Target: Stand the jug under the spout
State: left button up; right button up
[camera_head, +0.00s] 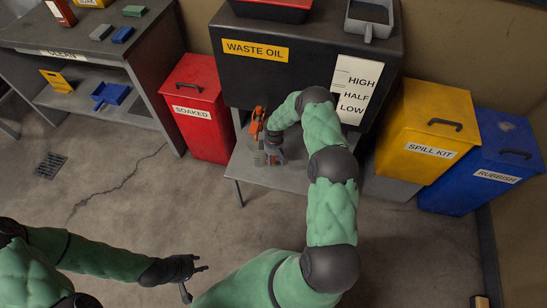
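The black waste oil tank (300,68) stands at the back, with a small grey stand (300,175) in front of and below it. An orange part (257,126), possibly the spout's tap, shows at the tank's lower front. My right gripper (271,157) points down over the stand just below the orange part. A small pale object (260,158), possibly the jug, shows beside its fingers; whether they hold it is too small to tell. My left gripper (196,280) is open and empty above the floor at the lower left.
A red SOAKED bin (203,130) stands left of the stand. A yellow SPILL KIT bin (415,135) and a blue RUBBISH bin (475,175) stand to the right. A grey bench (135,60) with blocks is at the left. The floor in front is clear, with a drain (50,165).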

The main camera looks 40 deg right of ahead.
jog(key=shift+r, duration=3.75)
jog(key=shift+s, duration=0.1)
